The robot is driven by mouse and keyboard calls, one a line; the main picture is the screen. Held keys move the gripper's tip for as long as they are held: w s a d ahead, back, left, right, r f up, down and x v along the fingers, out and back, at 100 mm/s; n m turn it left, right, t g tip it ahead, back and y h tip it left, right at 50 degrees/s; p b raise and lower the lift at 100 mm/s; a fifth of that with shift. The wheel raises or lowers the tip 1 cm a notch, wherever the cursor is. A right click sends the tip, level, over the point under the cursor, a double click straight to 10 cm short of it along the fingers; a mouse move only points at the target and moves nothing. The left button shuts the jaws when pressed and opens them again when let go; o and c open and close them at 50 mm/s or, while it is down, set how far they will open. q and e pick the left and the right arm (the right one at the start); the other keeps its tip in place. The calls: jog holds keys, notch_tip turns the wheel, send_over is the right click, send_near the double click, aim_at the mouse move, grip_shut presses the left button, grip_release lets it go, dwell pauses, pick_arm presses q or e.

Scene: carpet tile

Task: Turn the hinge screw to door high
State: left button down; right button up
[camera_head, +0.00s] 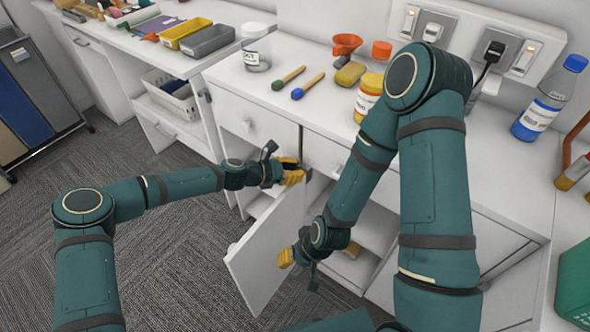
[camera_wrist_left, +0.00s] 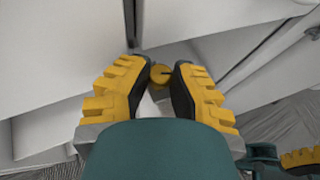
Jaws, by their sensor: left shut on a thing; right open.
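The hinge screw (camera_wrist_left: 161,74) is a round, brass-coloured head with a dark slot, at the top of the white cabinet door. In the left wrist view it sits between the yellow fingertips of my left gripper (camera_wrist_left: 162,80), which is shut on it. In the head view my left gripper (camera_head: 293,172) is at the door's upper corner and hides the screw. The door (camera_head: 268,250) hangs open, swung out from the cabinet. My right gripper (camera_head: 298,262) is open and lower, by the door's inner side; it also shows at the lower right of the left wrist view (camera_wrist_left: 300,158).
Open shelves (camera_head: 372,225) lie behind the door. Grey carpet (camera_head: 175,255) at the left is clear.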

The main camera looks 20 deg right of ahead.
pick_arm(q)
jog(key=shift+s+d, duration=0.1)
jog(key=shift+d, duration=0.05)
dwell(0.4)
jog(key=c, duration=0.8)
grip_release()
jog(key=shift+a+r, duration=0.1)
jog(key=shift+a, duration=0.3)
jog(key=v, duration=1.1)
